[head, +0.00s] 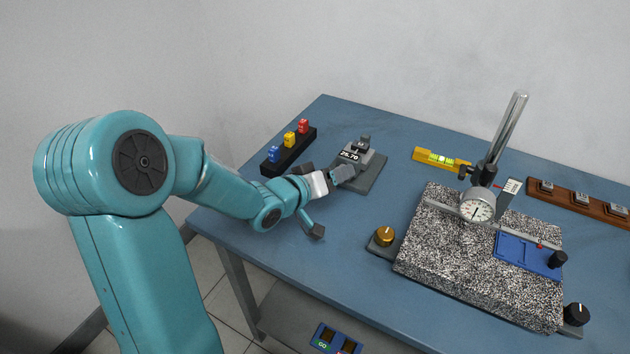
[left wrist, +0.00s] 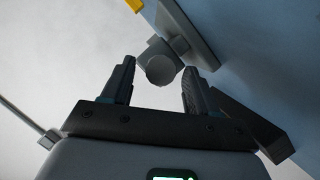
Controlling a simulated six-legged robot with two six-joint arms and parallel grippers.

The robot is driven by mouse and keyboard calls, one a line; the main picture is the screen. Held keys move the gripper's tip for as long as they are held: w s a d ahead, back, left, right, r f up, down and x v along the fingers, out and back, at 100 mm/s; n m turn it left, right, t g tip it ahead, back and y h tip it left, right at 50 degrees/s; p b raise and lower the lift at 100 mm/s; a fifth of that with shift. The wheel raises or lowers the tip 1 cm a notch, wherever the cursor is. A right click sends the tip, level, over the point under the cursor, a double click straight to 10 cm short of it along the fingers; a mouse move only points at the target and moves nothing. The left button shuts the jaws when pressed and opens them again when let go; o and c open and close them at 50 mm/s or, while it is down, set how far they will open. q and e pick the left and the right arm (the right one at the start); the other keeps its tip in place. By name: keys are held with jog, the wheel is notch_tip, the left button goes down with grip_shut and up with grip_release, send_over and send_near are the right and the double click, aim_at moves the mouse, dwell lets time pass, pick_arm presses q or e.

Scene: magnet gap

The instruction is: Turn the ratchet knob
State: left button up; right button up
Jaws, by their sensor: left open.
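A grey gauge with a "25.70" readout (head: 349,155) stands on a flat grey base (head: 370,174) at the back left of the blue table. In the left wrist view a round grey knob (left wrist: 160,68) shows end-on, mounted by the grey plate (left wrist: 188,30); it looks like the ratchet knob. My left gripper (head: 337,176) is beside the gauge's near left side, partly hiding it. In the left wrist view its two dark fingers (left wrist: 157,82) are open, with the knob in line between and just beyond their tips. Contact cannot be told. My right gripper is not in view.
A black rack (head: 289,152) with blue, yellow and red blocks stands behind my left wrist. The table's front left is clear.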

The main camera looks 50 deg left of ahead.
pick_arm(q)
jog(key=v, duration=0.6)
jog(key=shift+s+a+r+p, duration=0.1)
jog(key=shift+s+r+p, duration=0.2)
jog(key=shift+p, duration=0.1)
jog(key=b+v, duration=0.4)
jog(key=v, duration=0.5)
jog(key=shift+b, duration=0.4)
jog(key=shift+f, duration=0.15)
jog(key=shift+d, duration=0.2)
